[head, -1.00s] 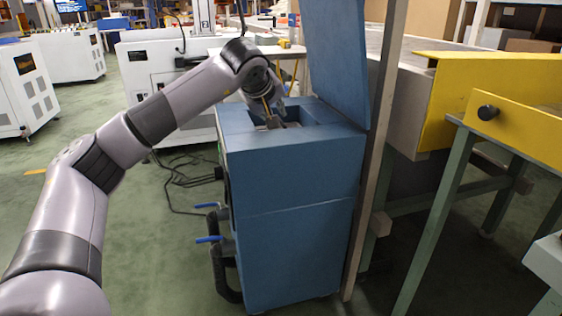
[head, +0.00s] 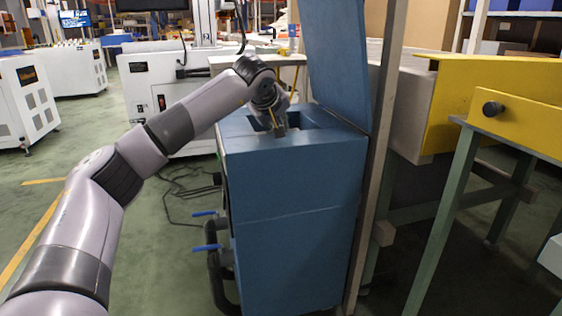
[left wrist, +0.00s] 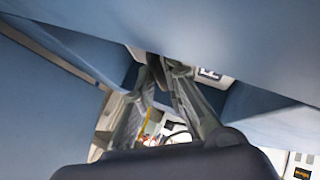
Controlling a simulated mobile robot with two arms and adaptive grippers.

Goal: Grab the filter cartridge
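I cannot make out a filter cartridge in either view. The blue cabinet (head: 290,215) stands in the middle of the head view with its lid (head: 335,60) raised and a square opening in its top. My left gripper (head: 280,130) points down at the opening's near rim, and its fingertips show against the cabinet top. In the left wrist view my left gripper's fingers (left wrist: 163,70) lean toward each other with their tips close together. A dark patch lies between the tips, and I cannot tell whether it is a held object. My right gripper is not in view.
A wooden post (head: 375,170) stands right beside the cabinet. A yellow-sided table (head: 515,125) on green legs is to the right. Blue-handled valves (head: 207,248) and hoses stick out at the cabinet's left. White machines (head: 165,95) stand behind. Green floor is open at left.

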